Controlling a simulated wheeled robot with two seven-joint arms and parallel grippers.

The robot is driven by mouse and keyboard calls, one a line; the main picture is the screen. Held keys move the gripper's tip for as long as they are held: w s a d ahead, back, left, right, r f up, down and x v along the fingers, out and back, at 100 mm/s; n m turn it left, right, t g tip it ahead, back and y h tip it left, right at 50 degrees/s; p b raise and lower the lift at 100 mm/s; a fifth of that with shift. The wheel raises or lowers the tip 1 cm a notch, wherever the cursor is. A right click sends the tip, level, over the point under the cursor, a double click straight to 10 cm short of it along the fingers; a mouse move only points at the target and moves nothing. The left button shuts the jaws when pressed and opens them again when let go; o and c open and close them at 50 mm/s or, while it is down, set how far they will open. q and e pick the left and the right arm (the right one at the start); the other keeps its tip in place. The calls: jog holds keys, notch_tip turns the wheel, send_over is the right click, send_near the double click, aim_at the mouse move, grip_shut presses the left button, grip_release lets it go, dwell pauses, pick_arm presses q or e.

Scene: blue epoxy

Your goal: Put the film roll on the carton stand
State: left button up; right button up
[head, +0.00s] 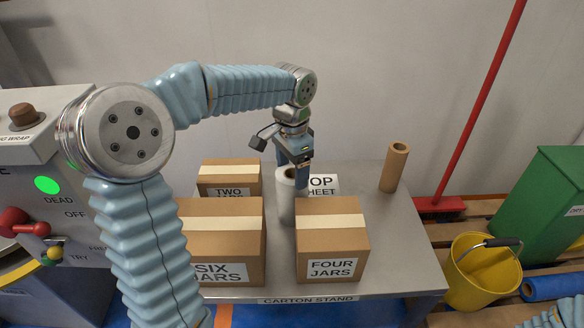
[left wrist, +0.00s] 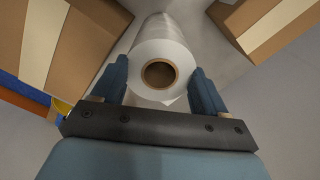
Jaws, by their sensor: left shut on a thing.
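The film roll (head: 287,200) is a whitish upright cylinder on the carton stand (head: 395,272), between and behind the front cartons. My left gripper (head: 301,185) reaches down from above and is shut on the roll's upper end. In the left wrist view the film roll (left wrist: 160,70) shows its brown core, with one finger of my left gripper (left wrist: 162,92) on each side. My right gripper is not in view.
The SIX JARS carton (head: 232,240), the TWO JARS carton (head: 228,177), a TOP SHEET label (head: 323,184) and a brown tube (head: 394,167) are on the stand. A yellow bucket (head: 478,275) and a green bin (head: 550,205) stand at right.

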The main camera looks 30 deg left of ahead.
pick_arm(q)
jog(key=o, duration=1.2)
jog(key=shift+c, duration=0.2)
notch_tip(320, 180, up, 12)
jog(key=p, duration=0.2)
jog(key=shift+r, duration=0.15)
